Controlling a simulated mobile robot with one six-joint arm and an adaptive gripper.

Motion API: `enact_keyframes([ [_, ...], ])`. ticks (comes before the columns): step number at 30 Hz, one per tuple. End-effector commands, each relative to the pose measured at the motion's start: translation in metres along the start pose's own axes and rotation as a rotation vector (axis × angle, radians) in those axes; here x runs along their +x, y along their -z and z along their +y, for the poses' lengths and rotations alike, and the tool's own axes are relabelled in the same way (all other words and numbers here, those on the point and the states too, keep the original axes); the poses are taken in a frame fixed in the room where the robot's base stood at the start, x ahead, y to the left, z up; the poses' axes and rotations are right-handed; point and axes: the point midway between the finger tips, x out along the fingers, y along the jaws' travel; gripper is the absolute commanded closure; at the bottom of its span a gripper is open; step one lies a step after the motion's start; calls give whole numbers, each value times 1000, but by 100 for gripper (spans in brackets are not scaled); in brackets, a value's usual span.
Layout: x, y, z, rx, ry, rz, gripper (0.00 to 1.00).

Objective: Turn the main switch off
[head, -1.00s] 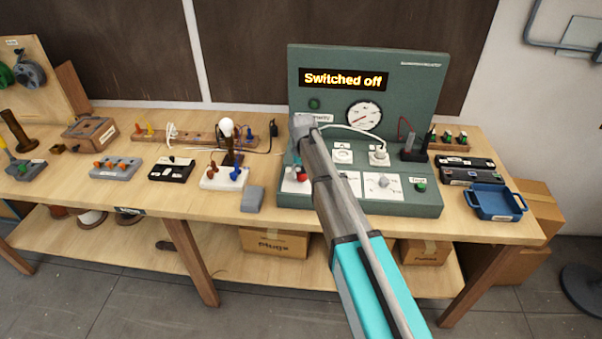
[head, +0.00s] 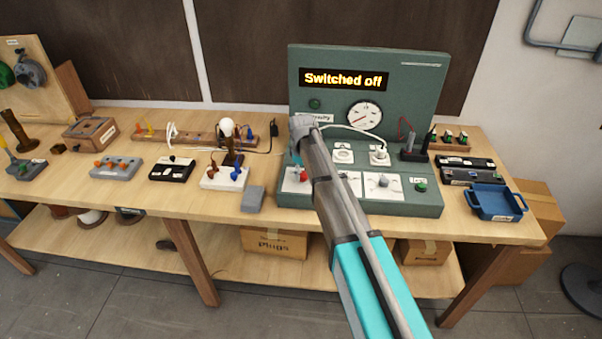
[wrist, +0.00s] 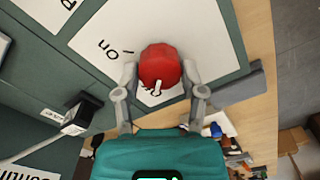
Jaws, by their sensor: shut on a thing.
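The main switch is a red knob (wrist: 160,66) with a white pointer mark, on a white plate (wrist: 100,40) with printed "on" lettering. In the wrist view my gripper (wrist: 160,82) has a finger on each side of the knob and is shut on it. In the head view the red knob (head: 303,175) shows at the left of the green panel's base, partly covered by my arm, and the fingers are hidden there. The display (head: 343,79) on the green test panel (head: 420,95) reads "Switched off".
The panel also carries a round meter (head: 364,115), sockets with a plugged white cable (head: 380,155), and a green button (head: 420,187). A lamp bulb on a stand (head: 228,128) and a grey block (head: 254,199) stand left of it. A blue tray (head: 495,203) lies at the right.

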Motion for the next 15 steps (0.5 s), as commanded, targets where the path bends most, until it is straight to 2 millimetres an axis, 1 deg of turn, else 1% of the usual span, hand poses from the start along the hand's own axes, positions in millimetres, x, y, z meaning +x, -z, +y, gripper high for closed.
enact_keyframes([
  [14,0,0,0,-24,0,0,95],
  [15,0,0,0,-24,0,0,45],
])
